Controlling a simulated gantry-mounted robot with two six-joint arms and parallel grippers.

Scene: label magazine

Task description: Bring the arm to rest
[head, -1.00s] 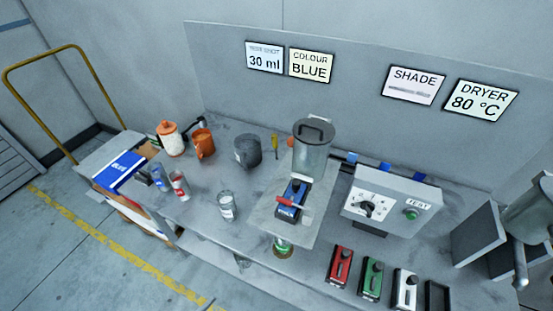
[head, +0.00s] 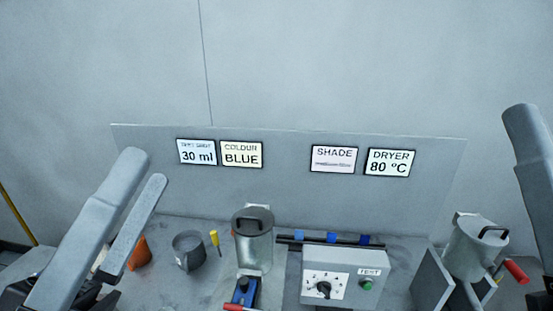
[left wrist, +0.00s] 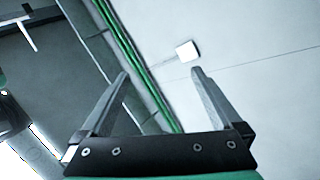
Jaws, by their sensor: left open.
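My left gripper (head: 144,167) stands at the left of the head view, its two grey fingers pointing up in front of the bench. In the left wrist view (left wrist: 160,72) the fingers are wide apart with nothing between them. Behind them that view shows a pale surface, a green-edged dark band and a small white square, with no bench objects between the fingers. One grey finger-like part of my right gripper (head: 533,175) shows at the right edge of the head view; the rest is cut off.
The back panel (head: 285,178) carries several signs. The air above is clear.

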